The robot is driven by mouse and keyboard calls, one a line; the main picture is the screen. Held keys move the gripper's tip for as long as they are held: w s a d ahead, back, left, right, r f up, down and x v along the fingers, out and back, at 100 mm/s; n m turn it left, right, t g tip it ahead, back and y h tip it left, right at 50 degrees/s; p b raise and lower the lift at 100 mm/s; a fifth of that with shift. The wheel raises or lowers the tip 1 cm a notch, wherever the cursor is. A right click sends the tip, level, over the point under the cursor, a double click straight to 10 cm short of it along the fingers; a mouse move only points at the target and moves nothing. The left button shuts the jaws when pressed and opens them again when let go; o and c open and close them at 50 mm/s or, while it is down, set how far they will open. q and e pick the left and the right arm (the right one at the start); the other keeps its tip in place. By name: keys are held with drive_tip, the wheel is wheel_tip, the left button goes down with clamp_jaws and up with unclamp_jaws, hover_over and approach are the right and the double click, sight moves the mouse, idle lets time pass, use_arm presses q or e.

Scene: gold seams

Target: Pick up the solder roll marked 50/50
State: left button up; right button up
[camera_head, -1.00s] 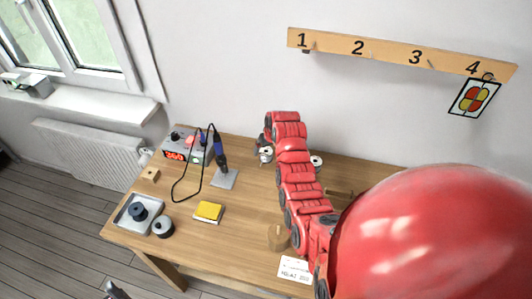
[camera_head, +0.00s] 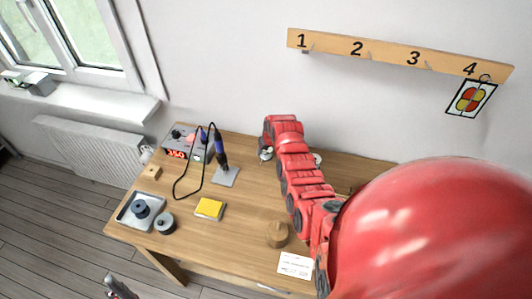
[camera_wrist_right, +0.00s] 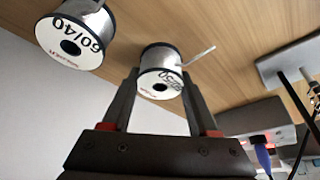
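The solder roll marked 50/50 (camera_wrist_right: 161,66) is a silver spool with white label end and dark rims, its loose wire end sticking out. In the right wrist view it sits between the two fingertips of my right gripper (camera_wrist_right: 160,78), which stand apart on either side of it. I see no clear grip on it. In the head view a roll (camera_head: 265,153) shows beside the end of my red right arm, which hides most of that gripper. My left gripper (camera_head: 120,287) is at the lower left, below the table edge, too small to judge.
A 60/40 solder roll (camera_wrist_right: 75,42) is close beside the 50/50 one. The soldering station (camera_head: 182,142), iron (camera_head: 220,150) with cable, yellow sponge (camera_head: 210,208), tray (camera_head: 128,220) and wooden piece (camera_head: 278,235) are on the table (camera_head: 240,245). A numbered hook rail (camera_head: 385,53) is on the wall.

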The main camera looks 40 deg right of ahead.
clamp_jaws()
drive_tip(key=shift+w+r, duration=0.1)
drive_tip(key=shift+r, duration=0.05)
